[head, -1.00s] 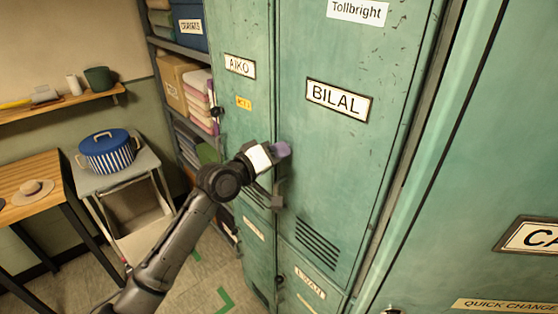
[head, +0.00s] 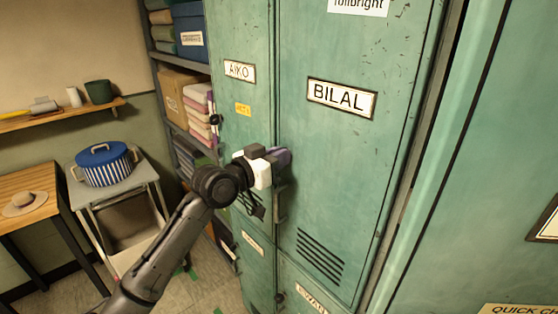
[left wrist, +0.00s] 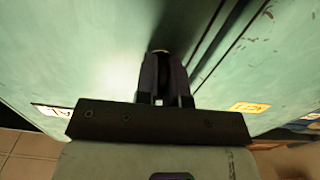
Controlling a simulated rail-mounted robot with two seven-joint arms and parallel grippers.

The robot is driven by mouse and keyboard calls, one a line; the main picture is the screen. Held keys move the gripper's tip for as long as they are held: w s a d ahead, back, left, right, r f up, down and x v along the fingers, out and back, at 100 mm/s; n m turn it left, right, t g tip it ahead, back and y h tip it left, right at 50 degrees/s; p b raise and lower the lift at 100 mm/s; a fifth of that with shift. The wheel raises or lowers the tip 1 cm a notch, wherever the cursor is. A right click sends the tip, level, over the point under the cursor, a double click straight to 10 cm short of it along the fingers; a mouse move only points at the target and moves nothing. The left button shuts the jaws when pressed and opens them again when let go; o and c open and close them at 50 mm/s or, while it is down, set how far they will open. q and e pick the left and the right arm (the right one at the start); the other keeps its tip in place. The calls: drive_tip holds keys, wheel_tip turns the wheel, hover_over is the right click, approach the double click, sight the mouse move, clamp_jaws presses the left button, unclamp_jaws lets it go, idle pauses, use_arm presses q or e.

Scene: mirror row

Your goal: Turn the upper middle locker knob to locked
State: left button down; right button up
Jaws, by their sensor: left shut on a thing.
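The upper middle locker door (head: 345,165), labelled BILAL, is green and closed, with vents low down. My left gripper (head: 281,157) is at its left edge, above a grey latch (head: 281,205). In the left wrist view the dark fingers (left wrist: 162,70) are close together, pointing at the green door. A small brassy piece of the knob (left wrist: 160,52) shows at their tips, and the gripper is shut on it. The head view hides the knob behind the gripper, and its lock position cannot be read. My right gripper is out of view.
The AIKO locker (head: 240,110) is left of the door, and another green locker (head: 490,160) stands close at the right. Shelves with boxes (head: 185,90) and a trolley with a blue-lidded pot (head: 104,165) are further left.

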use_arm(q)
drive_tip(key=shift+m, duration=0.5)
drive_tip(key=c, duration=1.2)
unclamp_jaws()
drive_tip(key=b+v, duration=0.1)
drive_tip(key=v, duration=1.2)
drive_tip(key=shift+s+a+b, duration=0.25)
drive_tip(key=shift+a+b, duration=0.05)
drive_tip(key=shift+b, duration=0.1)
